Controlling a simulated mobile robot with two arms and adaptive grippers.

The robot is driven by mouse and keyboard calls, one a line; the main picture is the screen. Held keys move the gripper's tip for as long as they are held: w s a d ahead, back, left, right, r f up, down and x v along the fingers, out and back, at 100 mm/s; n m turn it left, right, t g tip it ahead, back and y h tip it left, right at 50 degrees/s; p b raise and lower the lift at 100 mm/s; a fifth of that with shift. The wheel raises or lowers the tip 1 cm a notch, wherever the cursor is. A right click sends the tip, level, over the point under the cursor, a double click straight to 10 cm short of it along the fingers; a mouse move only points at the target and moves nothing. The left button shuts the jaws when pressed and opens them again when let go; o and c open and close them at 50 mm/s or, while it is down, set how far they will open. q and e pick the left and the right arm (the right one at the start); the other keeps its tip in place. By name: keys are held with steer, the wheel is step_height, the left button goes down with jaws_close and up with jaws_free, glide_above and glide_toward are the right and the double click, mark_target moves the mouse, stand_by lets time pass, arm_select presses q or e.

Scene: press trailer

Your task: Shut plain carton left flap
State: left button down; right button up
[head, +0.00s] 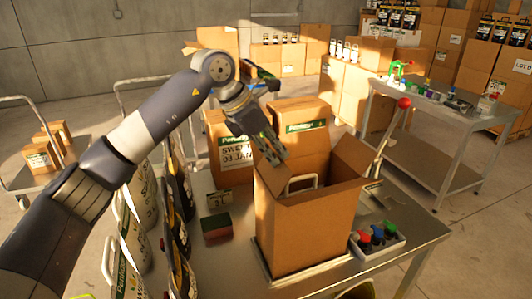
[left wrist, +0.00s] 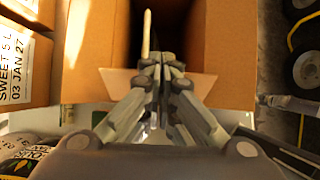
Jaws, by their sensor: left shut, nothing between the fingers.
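The plain carton (head: 305,228) stands upright and open on the metal table, with a white bag handle (head: 301,182) showing inside. My left gripper (head: 277,158) is shut and empty just above that side. In the left wrist view its closed fingertips (left wrist: 165,60) are over the opening, in front of a pale flap (left wrist: 118,82). My right gripper is not in view.
A labelled carton (head: 228,150) stands behind left. A white tray of coloured-topped items (head: 376,241) sits close to the right, near a red-knobbed lever (head: 403,104).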

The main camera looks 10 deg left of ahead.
arm_select(q)
steer(key=w+d+f+g+y, duration=0.1)
steer(key=w+d+f, duration=0.1)
steer(key=d+f, duration=0.2)
steer(key=shift+w, duration=0.4)
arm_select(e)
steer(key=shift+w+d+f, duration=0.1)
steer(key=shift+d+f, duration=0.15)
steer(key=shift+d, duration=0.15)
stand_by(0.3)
arm_select(q)
steer(key=shift+d+f, duration=0.1)
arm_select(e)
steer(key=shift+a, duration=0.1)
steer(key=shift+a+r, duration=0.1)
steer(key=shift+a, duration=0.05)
